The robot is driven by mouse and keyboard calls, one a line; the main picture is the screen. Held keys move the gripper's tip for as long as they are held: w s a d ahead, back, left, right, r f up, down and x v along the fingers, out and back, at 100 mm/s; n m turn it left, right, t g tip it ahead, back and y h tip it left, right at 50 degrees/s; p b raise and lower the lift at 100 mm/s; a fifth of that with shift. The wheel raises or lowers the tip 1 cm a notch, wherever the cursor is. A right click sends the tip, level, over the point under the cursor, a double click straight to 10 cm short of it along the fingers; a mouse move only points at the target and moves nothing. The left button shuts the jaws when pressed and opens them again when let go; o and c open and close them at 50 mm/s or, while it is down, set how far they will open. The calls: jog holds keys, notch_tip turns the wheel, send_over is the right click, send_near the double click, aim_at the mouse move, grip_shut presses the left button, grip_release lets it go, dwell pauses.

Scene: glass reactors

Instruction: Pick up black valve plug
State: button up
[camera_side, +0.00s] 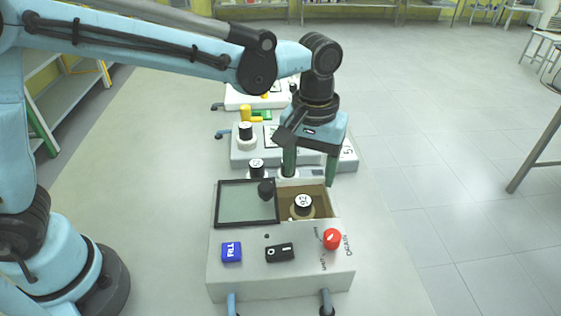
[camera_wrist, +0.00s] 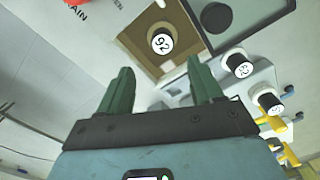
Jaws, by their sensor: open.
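A black plug with a white top marked 92 (camera_side: 302,203) sits upright in the open brown compartment (camera_side: 325,208) of the front white box. The wrist view shows it (camera_wrist: 162,42) inside the square opening, a little beyond my fingertips. My gripper (camera_side: 311,181) has green fingers spread wide apart. It hangs above the back part of the compartment, with nothing between the fingers, also in the wrist view (camera_wrist: 160,72). The plug stands apart from both fingers. Other black plugs with white tops stand behind, one near the box (camera_side: 256,168) and one farther back (camera_side: 245,132).
A black-framed tinted lid (camera_side: 240,224) with a black knob (camera_side: 266,189) lies left of the opening. More white boxes stand behind. The table left is clear.

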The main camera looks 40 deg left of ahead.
aim_at(304, 200)
notch_tip(304, 200, down, 3)
jog(key=shift+f, duration=0.1)
jog(key=shift+s+a+f, duration=0.1)
jog(key=shift+s+f, duration=0.1)
jog(key=shift+f, duration=1.15)
jog(key=shift+s+f, duration=0.2)
jog(key=shift+f, duration=1.15)
jog(key=c, duration=1.1)
